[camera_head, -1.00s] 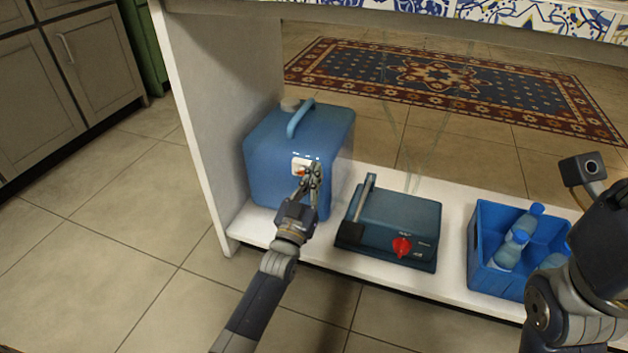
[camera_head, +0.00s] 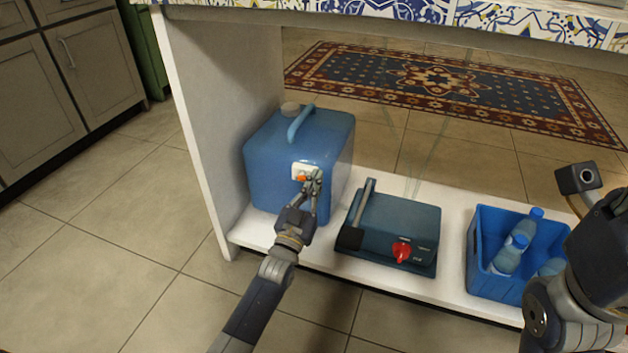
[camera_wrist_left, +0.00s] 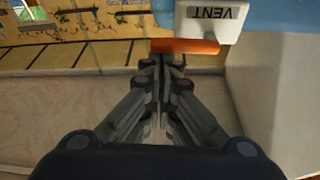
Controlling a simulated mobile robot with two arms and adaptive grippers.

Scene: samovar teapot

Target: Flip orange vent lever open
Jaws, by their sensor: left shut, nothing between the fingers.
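The orange vent lever (camera_head: 301,178) sits on a white vent plate (camera_head: 308,169) on the front of the blue water container (camera_head: 266,167). In the left wrist view the lever (camera_wrist_left: 185,46) lies as a crosswise bar by the white plate marked VENT (camera_wrist_left: 213,18), which appears upside down. My left gripper (camera_head: 314,178) is at the plate, its fingers shut and empty. In the left wrist view its fingertips (camera_wrist_left: 162,62) are right by the lever; whether they touch it I cannot tell. The right arm shows at the right edge, but its gripper fingers are out of view.
The container stands on a white shelf (camera_head: 448,287) beside a white side panel (camera_head: 205,110). A dark teal stove (camera_head: 398,220) with a red knob (camera_head: 402,252) stands to its right. A blue crate (camera_head: 482,272) with bottles stands further right.

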